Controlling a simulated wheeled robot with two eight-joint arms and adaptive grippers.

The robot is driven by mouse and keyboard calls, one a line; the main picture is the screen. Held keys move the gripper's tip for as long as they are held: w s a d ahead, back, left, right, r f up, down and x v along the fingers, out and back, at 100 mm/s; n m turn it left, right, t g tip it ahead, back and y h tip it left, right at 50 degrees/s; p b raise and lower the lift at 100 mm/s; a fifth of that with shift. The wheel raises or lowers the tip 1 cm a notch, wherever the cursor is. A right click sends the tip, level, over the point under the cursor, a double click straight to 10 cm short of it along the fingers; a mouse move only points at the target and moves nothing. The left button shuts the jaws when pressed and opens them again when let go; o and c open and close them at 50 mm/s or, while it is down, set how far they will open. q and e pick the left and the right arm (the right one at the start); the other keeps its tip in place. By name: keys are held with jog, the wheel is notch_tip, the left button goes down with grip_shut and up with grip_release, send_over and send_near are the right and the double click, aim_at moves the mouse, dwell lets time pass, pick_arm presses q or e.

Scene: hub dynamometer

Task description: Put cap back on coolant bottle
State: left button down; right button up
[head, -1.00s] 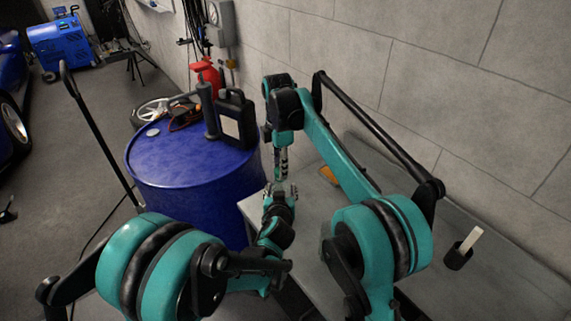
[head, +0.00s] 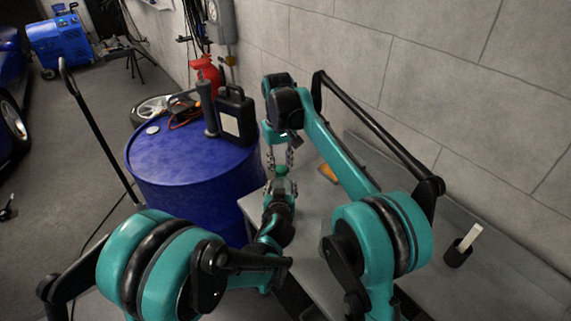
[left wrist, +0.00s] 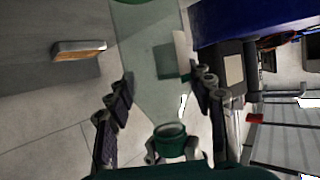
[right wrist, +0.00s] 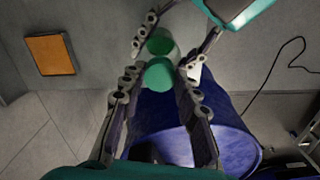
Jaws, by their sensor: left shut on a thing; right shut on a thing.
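The coolant bottle (left wrist: 152,70) is translucent, with green at its lower end, and lies between my left gripper's fingers (left wrist: 168,88) in the left wrist view. The green cap (right wrist: 158,75) is between my right gripper's fingertips (right wrist: 158,70) in the right wrist view, in front of the bottle's green part (right wrist: 160,44). In the head view my right gripper (head: 279,152) points down at the green cap (head: 281,170). My left gripper (head: 279,186) points up just below it. Both grippers are shut on their things. I cannot tell whether the cap is seated on the bottle.
A blue drum (head: 185,185) stands left of the grippers, with a black jug (head: 236,116) and a grey cylinder tool on top. The wall is close behind.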

jog(key=m, duration=0.7)
jog(key=shift+d+m, duration=0.15)
jog(key=shift+m, duration=0.15)
jog(key=shift+o, duration=0.2)
jog(key=m, duration=0.4)
jog(key=shift+m, duration=0.3)
jog(key=m, duration=0.5)
jog(key=shift+s, duration=0.1)
jog(key=m, duration=1.5)
jog(key=shift+a+m, duration=0.2)
jog(key=shift+m, duration=0.2)
jog(key=o, duration=0.7)
jog(key=shift+o, duration=0.2)
notch_tip(320, 180, up, 12)
